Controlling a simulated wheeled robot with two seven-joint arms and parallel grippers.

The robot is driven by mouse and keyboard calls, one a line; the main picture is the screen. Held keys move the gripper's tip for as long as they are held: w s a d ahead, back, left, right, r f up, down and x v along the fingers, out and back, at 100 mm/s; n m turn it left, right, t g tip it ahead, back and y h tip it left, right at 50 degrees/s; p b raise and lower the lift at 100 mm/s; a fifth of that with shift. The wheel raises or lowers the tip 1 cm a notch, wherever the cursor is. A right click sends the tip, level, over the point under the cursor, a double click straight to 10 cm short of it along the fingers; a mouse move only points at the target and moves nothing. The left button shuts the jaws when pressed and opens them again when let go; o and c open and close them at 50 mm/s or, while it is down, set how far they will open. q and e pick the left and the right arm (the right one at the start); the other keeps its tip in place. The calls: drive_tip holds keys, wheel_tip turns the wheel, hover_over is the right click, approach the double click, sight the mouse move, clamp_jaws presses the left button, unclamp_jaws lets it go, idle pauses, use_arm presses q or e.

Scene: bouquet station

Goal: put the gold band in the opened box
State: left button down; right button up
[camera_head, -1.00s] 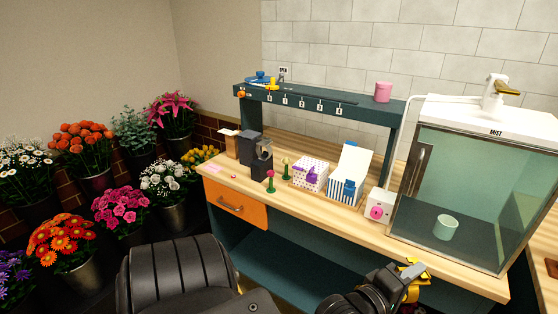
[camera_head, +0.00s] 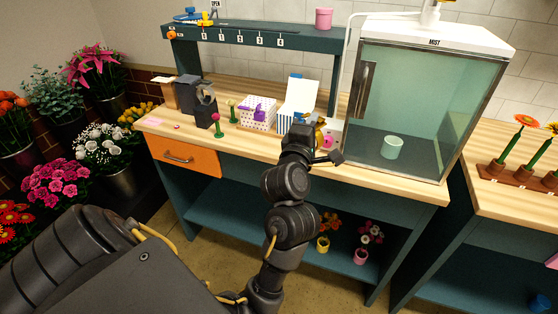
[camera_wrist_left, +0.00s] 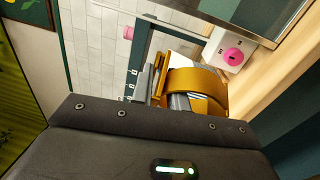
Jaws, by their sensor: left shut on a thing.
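The gold band (camera_wrist_left: 210,80) is a wide curved ring between the fingers of my left gripper in the left wrist view. In the head view only a small gold bit (camera_head: 320,142) shows past my left gripper (camera_head: 322,137), which is shut on it. Part of the striped box (camera_wrist_left: 181,101) shows through the band in the left wrist view. I cannot tell the gap between band and box. My right gripper is not in view.
A dotted white box (camera_head: 258,118) with a purple bow stands left of the opened box. A white block with a pink knob (camera_head: 330,141) is close on the right, beside the glass mist cabinet (camera_head: 415,105). A shelf (camera_head: 250,37) spans the back.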

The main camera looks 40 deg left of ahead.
use_arm(q)
drive_tip(key=shift+w+a+r, duration=0.1)
drive_tip(key=shift+a+r, duration=0.1)
drive_tip(key=shift+a, duration=0.05)
drive_tip(key=shift+a+f, duration=0.15)
drive_tip(key=shift+a, duration=0.05)
drive_tip(key=w+a+f, duration=0.1)
drive_tip(key=a+f, duration=0.3)
drive_tip(key=w+a+f, duration=0.1)
drive_tip(key=a+f, duration=0.3)
drive_tip(key=w+a+f, duration=0.2)
drive_tip(key=a+f, duration=0.2)
drive_tip(key=a, duration=0.1)
drive_tip(key=shift+w+f, duration=0.1)
drive_tip(key=shift+f, duration=0.25)
drive_tip(key=shift+d, duration=0.1)
drive_tip(key=shift+f, duration=0.15)
drive_tip(key=c, duration=1.4)
unclamp_jaws()
drive_tip(key=shift+o, duration=0.2)
